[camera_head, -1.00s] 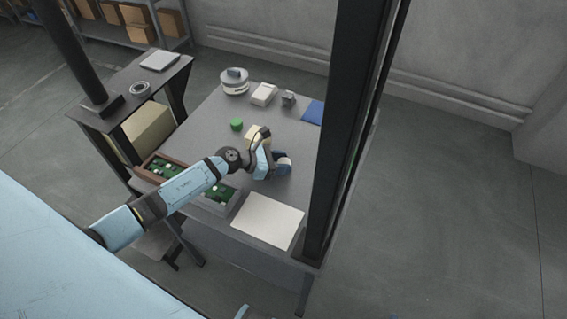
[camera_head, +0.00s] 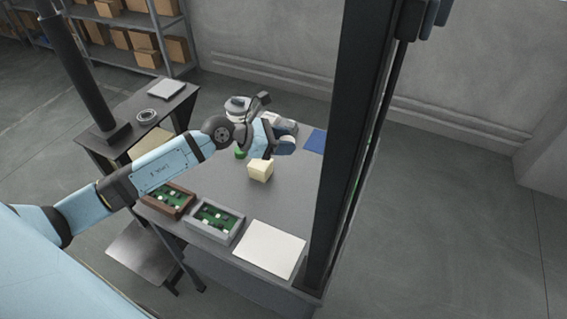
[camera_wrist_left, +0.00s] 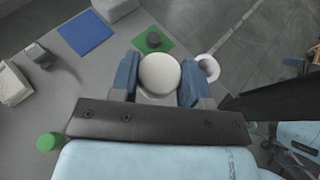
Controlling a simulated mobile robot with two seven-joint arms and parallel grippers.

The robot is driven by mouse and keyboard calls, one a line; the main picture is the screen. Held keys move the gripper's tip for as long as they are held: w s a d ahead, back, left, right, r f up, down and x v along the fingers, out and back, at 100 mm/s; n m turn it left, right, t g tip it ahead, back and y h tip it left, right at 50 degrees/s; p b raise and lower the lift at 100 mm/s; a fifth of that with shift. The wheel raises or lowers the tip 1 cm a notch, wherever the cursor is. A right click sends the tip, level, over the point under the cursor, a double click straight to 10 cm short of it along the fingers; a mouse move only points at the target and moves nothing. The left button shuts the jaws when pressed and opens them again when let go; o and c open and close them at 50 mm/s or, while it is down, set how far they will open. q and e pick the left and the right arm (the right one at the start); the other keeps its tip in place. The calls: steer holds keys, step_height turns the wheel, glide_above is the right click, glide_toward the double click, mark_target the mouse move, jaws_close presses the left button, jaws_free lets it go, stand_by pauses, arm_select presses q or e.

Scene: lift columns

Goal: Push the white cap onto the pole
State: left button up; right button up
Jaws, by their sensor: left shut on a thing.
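My left gripper (camera_head: 290,134) is over the back part of the table in the head view. In the left wrist view its two blue fingers (camera_wrist_left: 160,82) are shut on the round white cap (camera_wrist_left: 160,73), which sits between them. In the head view the cap is not clearly visible, and the dark column hides most of the green square.
A tall dark column (camera_head: 350,130) stands at the table's right side. The table holds a cream block (camera_head: 260,171), a green cylinder (camera_head: 240,154), a brown tray (camera_head: 151,205), a grey tray (camera_head: 211,237), a white sheet (camera_head: 268,250) and a blue mat (camera_head: 315,141).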

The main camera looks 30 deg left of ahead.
arm_select(q)
step_height(320, 180, up, 7)
steer(key=shift+r, duration=0.1)
step_height(320, 180, up, 3)
steer(key=shift+p, duration=0.9)
